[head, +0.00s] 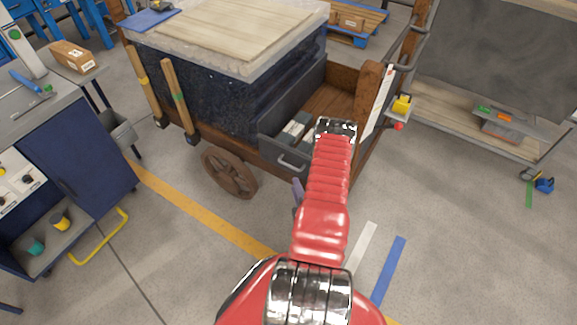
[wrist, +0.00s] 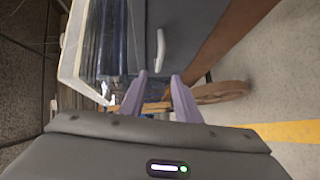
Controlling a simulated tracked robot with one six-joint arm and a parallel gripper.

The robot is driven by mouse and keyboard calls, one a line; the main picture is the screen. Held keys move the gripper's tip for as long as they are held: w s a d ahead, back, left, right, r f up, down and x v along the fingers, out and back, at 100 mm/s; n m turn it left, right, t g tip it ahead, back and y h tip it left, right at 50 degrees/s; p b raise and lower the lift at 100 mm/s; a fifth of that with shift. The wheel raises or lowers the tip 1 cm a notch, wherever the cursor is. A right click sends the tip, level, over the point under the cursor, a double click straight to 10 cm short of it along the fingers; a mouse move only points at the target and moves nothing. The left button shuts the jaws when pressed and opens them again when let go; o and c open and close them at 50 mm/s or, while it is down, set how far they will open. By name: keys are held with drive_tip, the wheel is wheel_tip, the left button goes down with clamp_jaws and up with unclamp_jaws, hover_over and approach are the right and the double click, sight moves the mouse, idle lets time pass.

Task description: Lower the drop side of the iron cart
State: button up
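The cart (head: 355,110) stands ahead, with brown wooden framing and a spoked wheel (head: 230,172). A dark grey panel (head: 268,146) with a pale handle (head: 291,162) is on its near side; it looks like the drop side and appears upright. The panel (wrist: 190,20) and handle (wrist: 160,48) also show in the wrist view, beyond my fingertips. My gripper (wrist: 159,76) is open and empty, its purple fingers apart from the handle. In the head view my red arm hides part of the cart, and only a bit of the purple fingers shows.
A blue cabinet (head: 85,165) is at the left. A shelf unit (head: 480,125) stands at the right.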

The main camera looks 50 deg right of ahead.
sight(288, 166)
drive_tip(key=x, duration=1.3)
drive_tip(key=shift+w+d, duration=0.1)
drive_tip(key=shift+w, duration=0.05)
drive_tip(key=shift+f, duration=0.1)
clamp_jaws()
